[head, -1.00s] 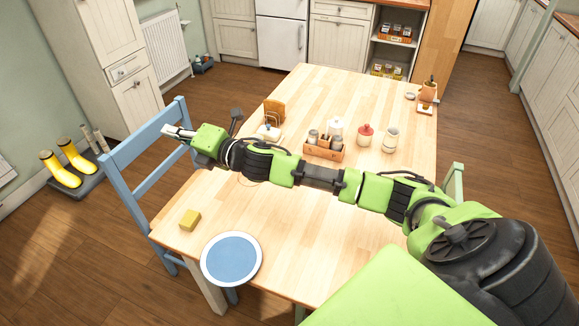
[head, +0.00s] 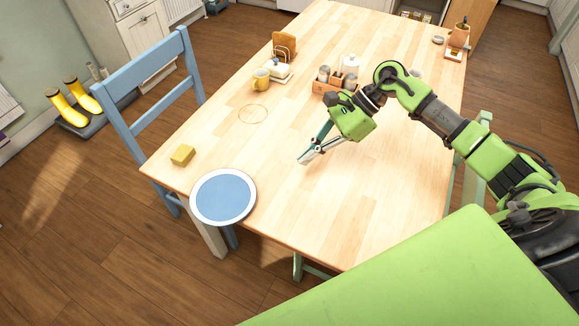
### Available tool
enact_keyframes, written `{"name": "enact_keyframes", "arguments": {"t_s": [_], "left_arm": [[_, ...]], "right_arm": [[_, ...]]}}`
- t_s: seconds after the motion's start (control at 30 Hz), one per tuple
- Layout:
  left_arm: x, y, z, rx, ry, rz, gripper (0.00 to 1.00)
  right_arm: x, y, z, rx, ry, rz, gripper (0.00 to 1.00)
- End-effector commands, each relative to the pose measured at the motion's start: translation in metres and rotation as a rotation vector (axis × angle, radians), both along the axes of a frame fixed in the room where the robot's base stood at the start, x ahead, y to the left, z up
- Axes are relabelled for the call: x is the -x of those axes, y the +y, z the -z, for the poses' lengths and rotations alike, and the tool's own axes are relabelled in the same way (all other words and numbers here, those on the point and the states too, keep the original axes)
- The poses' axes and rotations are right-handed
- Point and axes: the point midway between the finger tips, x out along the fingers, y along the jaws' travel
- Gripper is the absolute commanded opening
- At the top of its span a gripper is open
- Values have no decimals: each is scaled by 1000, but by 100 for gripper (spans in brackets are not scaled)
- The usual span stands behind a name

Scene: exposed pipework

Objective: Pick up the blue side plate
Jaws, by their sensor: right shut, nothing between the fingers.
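The blue side plate (head: 223,196) has a blue centre and a white rim. It lies at the near left corner of the wooden table (head: 380,210), and its near edge seems to reach the table's edge. My right gripper (head: 302,160) is above the table, to the right of the plate and apart from it. Its fingers are together and hold nothing. My left gripper is not in view.
A yellow block (head: 183,155) lies just beyond the plate. A yellow mug (head: 261,80), a butter dish (head: 278,70) and a condiment caddy (head: 333,85) stand farther back. A blue chair (head: 150,100) is at the left edge. The table's middle is clear.

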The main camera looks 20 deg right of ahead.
Motion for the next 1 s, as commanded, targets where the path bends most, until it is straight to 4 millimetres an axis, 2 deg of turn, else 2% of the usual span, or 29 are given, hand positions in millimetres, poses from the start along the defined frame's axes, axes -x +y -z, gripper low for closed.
{"name": "enact_keyframes", "arguments": {"t_s": [0.47,0.6,0.7,1.0], "left_arm": [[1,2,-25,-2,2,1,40],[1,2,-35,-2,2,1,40],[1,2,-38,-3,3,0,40],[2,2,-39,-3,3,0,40]], "right_arm": [[-7,70,64,-8,3,0,0],[-11,91,60,-8,-1,-1,0],[-12,100,62,-7,1,0,0],[-13,106,64,-5,1,1,0]]}}
